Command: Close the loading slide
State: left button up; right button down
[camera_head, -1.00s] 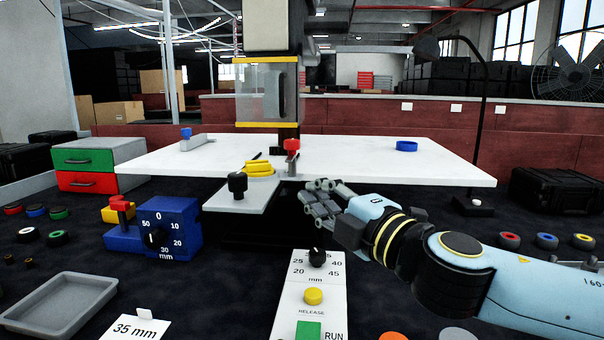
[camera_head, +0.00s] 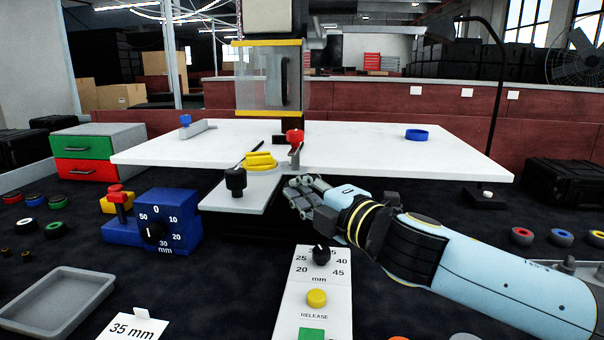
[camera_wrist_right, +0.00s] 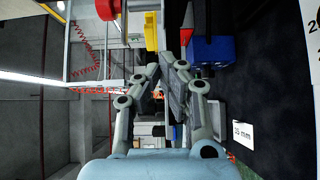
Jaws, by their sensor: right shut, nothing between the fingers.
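The loading slide (camera_head: 233,200) is a light grey plate that sticks out toward me from under the white table. My right gripper (camera_head: 296,190) is shut and empty, just right of the slide and below the table's front edge. I cannot tell whether it touches the slide. In the right wrist view the gripper's fingers (camera_wrist_right: 165,75) are together, with a yellow piece (camera_wrist_right: 151,32) beyond them. My left gripper is out of view.
The white table (camera_head: 400,150) carries a red clamp knob (camera_head: 294,137) and a blue ring (camera_head: 416,135). A control panel (camera_head: 313,290) stands in front of the slide. A blue gauge block (camera_head: 168,220) is at left, and a grey tray (camera_head: 58,300) lies front left.

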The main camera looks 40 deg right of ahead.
jog(key=w+d, duration=0.3)
jog(key=shift+w, duration=0.25)
jog(key=w+d, duration=0.3)
jog(key=w+d+b, duration=0.1)
jog(key=w+d, duration=0.2)
jog(key=d, duration=0.1)
dwell(0.5)
